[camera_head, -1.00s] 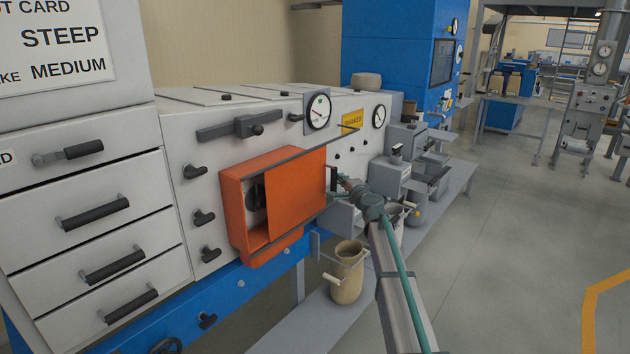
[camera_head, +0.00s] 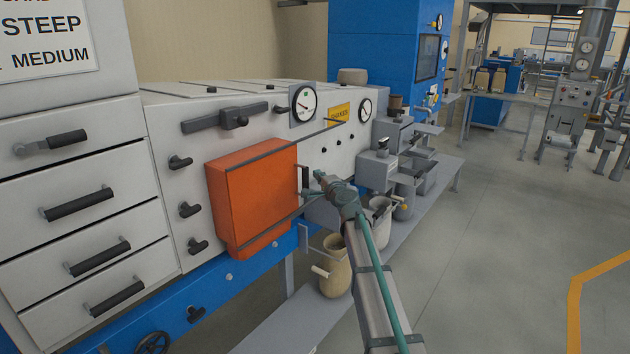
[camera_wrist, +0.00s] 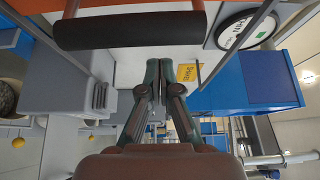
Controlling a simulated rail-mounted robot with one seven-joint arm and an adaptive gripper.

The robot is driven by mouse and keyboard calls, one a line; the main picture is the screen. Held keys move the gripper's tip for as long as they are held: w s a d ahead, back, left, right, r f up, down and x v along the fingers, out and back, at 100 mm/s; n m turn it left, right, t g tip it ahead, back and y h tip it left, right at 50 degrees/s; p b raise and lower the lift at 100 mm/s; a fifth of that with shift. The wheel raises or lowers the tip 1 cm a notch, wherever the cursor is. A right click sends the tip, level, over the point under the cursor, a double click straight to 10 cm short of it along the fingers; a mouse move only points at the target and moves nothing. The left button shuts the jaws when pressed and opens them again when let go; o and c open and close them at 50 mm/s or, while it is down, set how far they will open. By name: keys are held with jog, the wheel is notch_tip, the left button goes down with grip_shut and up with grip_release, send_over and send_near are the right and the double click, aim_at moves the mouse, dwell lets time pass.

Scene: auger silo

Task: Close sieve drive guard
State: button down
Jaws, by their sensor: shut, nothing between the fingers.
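The orange sieve drive guard (camera_head: 250,198) is a box on the white machine front, with its sliding cover drawn across the front. The dark interior no longer shows. Its dark upright handle (camera_head: 303,181) stands on the cover's right side. My gripper (camera_head: 311,182) is beside the handle, on its right. In the wrist view the handle (camera_wrist: 130,30) spans the top, with the orange cover at the top edge. My gripper (camera_wrist: 165,68) is shut and empty there, with its fingertips just below the handle. Whether they touch it cannot be told.
Dark rails (camera_head: 290,136) run along the guard's top and bottom and extend right. Several black knobs (camera_head: 190,209) are left of the guard. Open floor (camera_head: 480,260) lies to the right.

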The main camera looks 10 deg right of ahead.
jog(key=d+b+v, duration=0.1)
jog(key=b+v, duration=0.1)
jog(key=v, duration=0.8)
jog(key=s+a+f+n+g, duration=0.1)
jog(key=s+f+n+g, duration=0.3)
jog(key=s+f, duration=0.75)
jog(key=s+a+f+n+g+h, duration=0.1)
jog(key=s+f+n+g, duration=0.3)
jog(key=f, duration=1.4)
jog(key=s+a+f+n+g, duration=0.1)
jog(key=s+f+n+g, duration=0.3)
jog(key=s+f, duration=0.75)
jog(key=s+d+f+n+g+h, duration=0.1)
jog(key=s+f+g, duration=0.3)
jog(key=s, duration=1)
jog(key=s+d+f+n+g+h, duration=0.1)
jog(key=s+f+g, duration=0.3)
jog(key=s+f, duration=0.7)
jog(key=s+d+f+g+h+p, duration=0.1)
jog(key=s+f+g, duration=0.3)
jog(key=s, duration=1.2)
notch_tip(320, 180, down, 4)
jog(key=shift+s+d+n+h, duration=0.35)
jog(key=shift+s+n+h, duration=0.05)
jog(key=shift+h, duration=0.2)
